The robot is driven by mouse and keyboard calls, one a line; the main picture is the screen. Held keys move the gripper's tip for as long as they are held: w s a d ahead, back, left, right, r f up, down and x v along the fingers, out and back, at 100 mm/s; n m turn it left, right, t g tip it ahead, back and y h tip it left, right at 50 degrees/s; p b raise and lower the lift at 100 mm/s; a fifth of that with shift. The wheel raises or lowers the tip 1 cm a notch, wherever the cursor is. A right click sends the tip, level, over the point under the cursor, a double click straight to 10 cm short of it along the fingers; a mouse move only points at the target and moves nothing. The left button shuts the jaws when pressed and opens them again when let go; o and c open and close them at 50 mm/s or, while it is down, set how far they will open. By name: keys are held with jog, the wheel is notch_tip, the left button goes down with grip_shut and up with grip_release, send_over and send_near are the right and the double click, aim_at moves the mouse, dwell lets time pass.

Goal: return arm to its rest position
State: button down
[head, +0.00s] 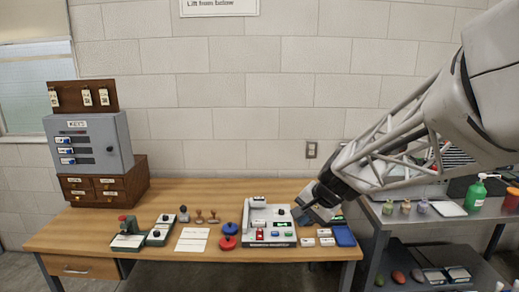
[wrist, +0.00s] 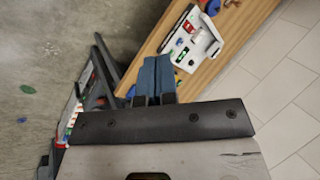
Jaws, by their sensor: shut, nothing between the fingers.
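My gripper (head: 310,203) is in the head view, at the end of my arm, which reaches in from the right. It is over the right end of the wooden desk (head: 110,225), beside a white device with coloured buttons (head: 270,222). In the wrist view the blue-grey fingers of my gripper (wrist: 157,72) are together with nothing between them. The desk (wrist: 233,50) and the white device (wrist: 192,48) lie beyond the fingers. In the head view, my gripper and arm hide part of the desk's right end.
A grey key cabinet (head: 95,145) stands on a brown drawer unit (head: 112,190) at the desk's left. Stamps (head: 198,216) and a blue pad (head: 344,237) lie on the desk. A metal cart (head: 455,222) with a green bottle (head: 476,194) stands at right.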

jog(key=s+d+n+h, duration=0.2)
jog(key=s+d+n, duration=0.1)
jog(key=s, duration=1.1)
jog(key=s+d+r+n+g+h, duration=0.1)
jog(key=s+d+n+h, duration=0.2)
jog(key=s, duration=1.1)
jog(key=shift+d+r+n, duration=0.3)
jog(key=shift+n, duration=0.2)
